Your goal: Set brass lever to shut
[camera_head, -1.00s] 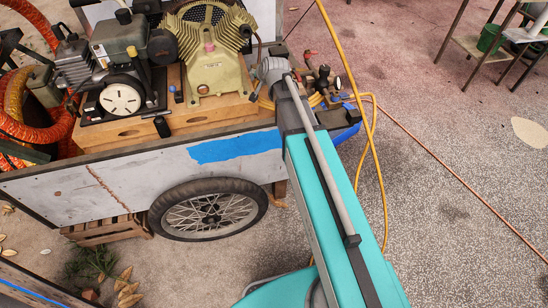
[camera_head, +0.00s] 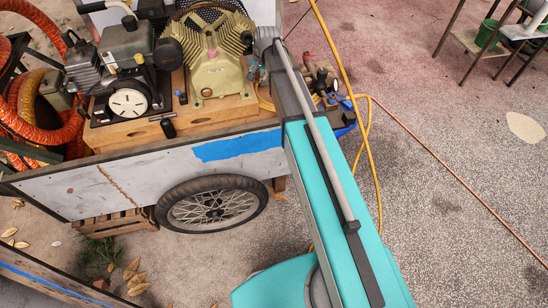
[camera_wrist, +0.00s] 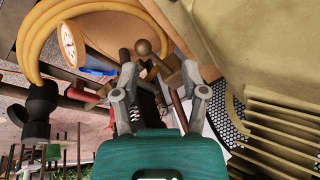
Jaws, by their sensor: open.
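In the wrist view my gripper (camera_wrist: 160,75) is open, with its two grey fingers apart. A brass-brown lever with a round ball knob (camera_wrist: 143,47) shows at and just beyond the fingertips. Its short stem slants down to the right to a brownish block between the fingers. I cannot tell whether a finger touches it, nor which setting it is at. In the head view my arm hides the gripper and the lever, near the right end of the compressor pump (camera_head: 213,62).
The olive pump (camera_wrist: 265,60) fills the right of the wrist view, close to my gripper. A gauge (camera_wrist: 70,42), yellow hose (camera_wrist: 33,50) and red handle (camera_wrist: 88,97) are at left. The cart's side board (camera_head: 140,180) and wheel (camera_head: 212,204) stand left of my arm; paving at right is open.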

